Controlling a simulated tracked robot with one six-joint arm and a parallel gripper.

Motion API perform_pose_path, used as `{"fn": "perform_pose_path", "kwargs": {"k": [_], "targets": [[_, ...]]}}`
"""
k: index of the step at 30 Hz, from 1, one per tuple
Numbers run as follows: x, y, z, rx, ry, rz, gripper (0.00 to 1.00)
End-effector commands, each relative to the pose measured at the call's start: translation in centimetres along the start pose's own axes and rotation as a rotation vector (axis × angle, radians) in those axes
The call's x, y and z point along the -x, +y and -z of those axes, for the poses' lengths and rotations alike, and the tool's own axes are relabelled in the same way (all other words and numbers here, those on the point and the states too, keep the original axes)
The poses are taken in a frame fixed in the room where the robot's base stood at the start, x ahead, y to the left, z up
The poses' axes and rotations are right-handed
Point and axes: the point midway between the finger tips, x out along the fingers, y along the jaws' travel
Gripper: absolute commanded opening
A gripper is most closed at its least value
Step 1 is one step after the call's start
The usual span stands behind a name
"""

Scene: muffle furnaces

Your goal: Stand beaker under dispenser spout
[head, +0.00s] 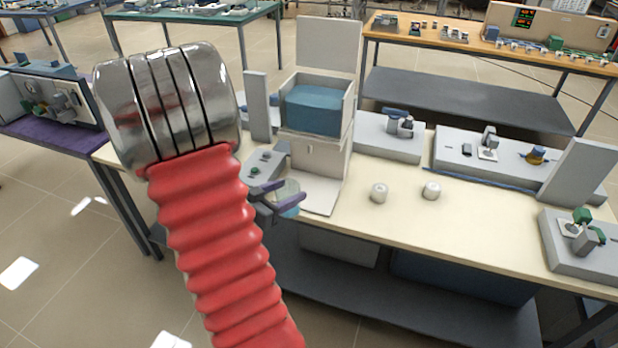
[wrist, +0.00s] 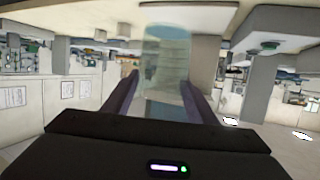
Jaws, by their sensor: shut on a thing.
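A clear beaker (head: 289,192) with a blue-green tint is held between the two purple-grey fingers of my gripper (head: 270,192). The beaker also shows between the fingers in the wrist view (wrist: 167,60). The dispenser (head: 318,155) is a pale upright unit with an open-topped blue tank (head: 315,108) and a small spout (head: 310,149) on its front. Its pale base plate (head: 318,198) lies below the spout. In the head view the beaker overlaps the left edge of the dispenser's lower part. I cannot tell its height above the plate. My red sleeve hides part of the bench.
Two small white cylinders (head: 379,193) (head: 431,190) stand on the cream bench (head: 400,225) right of the dispenser. A grey box with a knob (head: 262,165) stands left of it. Grey units (head: 390,140) line the back. The bench front middle is clear.

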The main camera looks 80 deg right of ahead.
Motion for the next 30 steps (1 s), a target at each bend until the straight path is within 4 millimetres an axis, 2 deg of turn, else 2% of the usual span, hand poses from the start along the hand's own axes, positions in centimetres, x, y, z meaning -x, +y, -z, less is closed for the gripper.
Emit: {"fn": "perform_pose_path", "kwargs": {"k": [6,28,30], "targets": [[-3.8,-1.4,1.2,-0.002,0.001,-0.003,0.15],[-15.9,-6.0,5.0,-0.002,0.001,-0.003,0.15],[-16.1,-6.0,3.8,0.005,-0.002,-0.002,0.15]]}}
